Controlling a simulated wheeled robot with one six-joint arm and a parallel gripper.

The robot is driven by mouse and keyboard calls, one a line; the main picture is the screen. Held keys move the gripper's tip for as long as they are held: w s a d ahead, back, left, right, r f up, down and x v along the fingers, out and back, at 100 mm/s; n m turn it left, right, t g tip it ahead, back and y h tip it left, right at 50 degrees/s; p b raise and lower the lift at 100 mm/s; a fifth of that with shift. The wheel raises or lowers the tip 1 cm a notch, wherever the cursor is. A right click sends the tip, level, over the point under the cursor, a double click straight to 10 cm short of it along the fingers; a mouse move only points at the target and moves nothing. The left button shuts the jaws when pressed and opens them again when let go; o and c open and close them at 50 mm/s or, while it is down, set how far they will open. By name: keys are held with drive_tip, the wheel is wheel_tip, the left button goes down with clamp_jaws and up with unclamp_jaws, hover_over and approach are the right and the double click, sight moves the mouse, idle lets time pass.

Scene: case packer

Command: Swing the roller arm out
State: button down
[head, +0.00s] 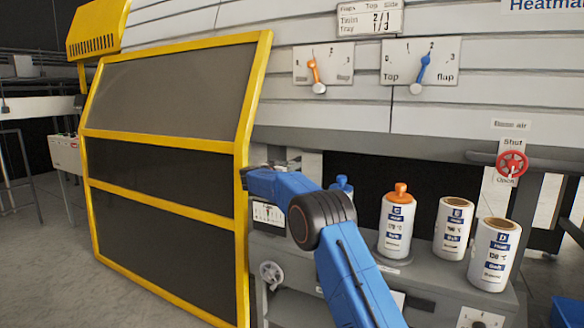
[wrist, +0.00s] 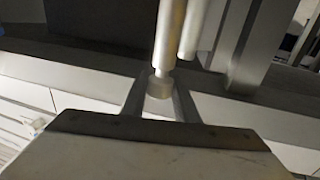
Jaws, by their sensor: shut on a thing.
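In the wrist view my gripper (wrist: 158,102) has its two fingers on either side of the short round end of a pale metal rod, and it is shut on it. This rod looks like part of the roller arm (wrist: 168,38); a second pale bar runs close beside it on the right. In the head view my blue arm reaches to the right edge of the yellow-framed guard. There the gripper's fingertips and the roller arm are hidden or too small to make out.
The yellow-framed guard (head: 245,160) stands just left of my arm. White bottles, one with an orange top (head: 396,225), stand on a grey ledge to the right. A red valve wheel (head: 512,164) is farther right. Two dials sit above. Grey beams surround the rod in the wrist view.

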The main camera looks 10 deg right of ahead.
drive_tip(key=shift+r, duration=0.15)
drive_tip(key=c, duration=1.4)
unclamp_jaws()
drive_tip(key=shift+w, duration=0.1)
drive_tip(key=v, duration=1.7)
